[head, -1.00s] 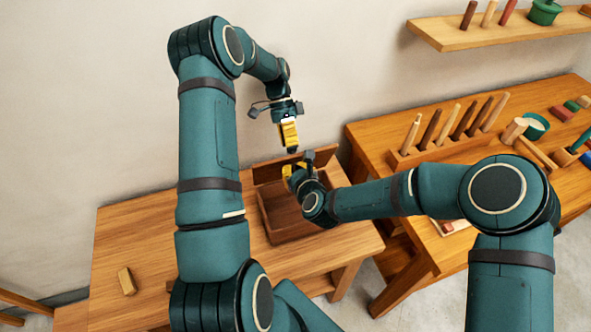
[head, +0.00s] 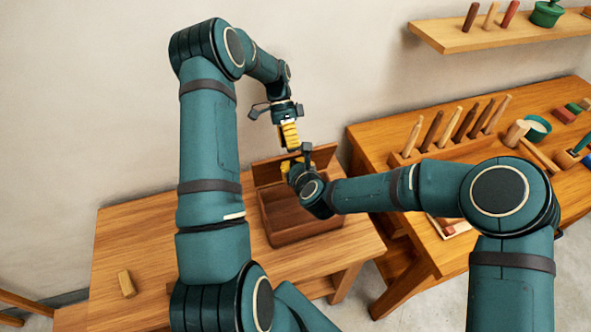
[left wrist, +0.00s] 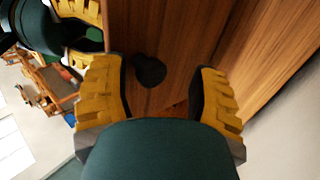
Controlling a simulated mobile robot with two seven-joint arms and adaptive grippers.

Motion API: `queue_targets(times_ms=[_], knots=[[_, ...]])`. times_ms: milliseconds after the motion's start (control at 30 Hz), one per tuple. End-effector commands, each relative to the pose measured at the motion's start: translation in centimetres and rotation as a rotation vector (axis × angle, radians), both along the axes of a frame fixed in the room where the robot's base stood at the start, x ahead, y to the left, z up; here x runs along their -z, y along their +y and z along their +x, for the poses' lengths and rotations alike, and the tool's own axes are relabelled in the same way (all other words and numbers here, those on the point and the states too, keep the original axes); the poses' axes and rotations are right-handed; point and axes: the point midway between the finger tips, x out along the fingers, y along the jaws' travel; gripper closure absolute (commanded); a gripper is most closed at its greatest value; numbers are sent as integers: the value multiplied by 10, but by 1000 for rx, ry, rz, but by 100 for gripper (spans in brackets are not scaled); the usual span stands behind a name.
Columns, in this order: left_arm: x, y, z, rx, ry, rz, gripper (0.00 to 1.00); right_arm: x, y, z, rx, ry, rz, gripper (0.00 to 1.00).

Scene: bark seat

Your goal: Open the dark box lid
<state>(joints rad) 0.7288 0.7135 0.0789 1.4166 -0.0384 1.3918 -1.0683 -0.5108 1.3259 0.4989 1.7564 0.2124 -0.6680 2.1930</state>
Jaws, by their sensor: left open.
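The dark brown wooden box (head: 290,238) stands on the table, its hollow inside partly showing. Its lid (head: 267,172) stands raised along the back edge. My left gripper (head: 291,147) points down from above at the lid's middle. In the left wrist view its yellow fingers (left wrist: 160,75) are apart, with a brown wooden panel, likely the lid, and a dark round spot (left wrist: 149,70) between them. My right gripper (head: 292,168) is at the lid's front side, just below the left one, over the box. Its fingertips are mostly hidden by its own wrist.
The box's table (head: 130,235) is mostly bare, with a small wooden block (head: 127,283) at left. At right a second table (head: 418,262) holds a peg rack (head: 440,152) and a green cup (head: 537,127). A shelf (head: 470,42) hangs above. The wall is close behind the box.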

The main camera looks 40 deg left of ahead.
Motion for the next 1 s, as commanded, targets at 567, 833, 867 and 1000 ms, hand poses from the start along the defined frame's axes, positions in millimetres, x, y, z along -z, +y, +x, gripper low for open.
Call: queue_targets(times_ms=[567,833,867,1000], knots=[[-86,4,0,-3,3,0,40,0,0,0,0,0,-1,100],[-92,3,-1,-3,4,-1,40,-9,-16,-7,2,2,0,100],[-92,3,0,-3,4,-1,40,-11,-20,-9,1,2,0,100],[-91,3,-1,-3,4,-1,40,-24,-42,-21,1,2,-1,100]])
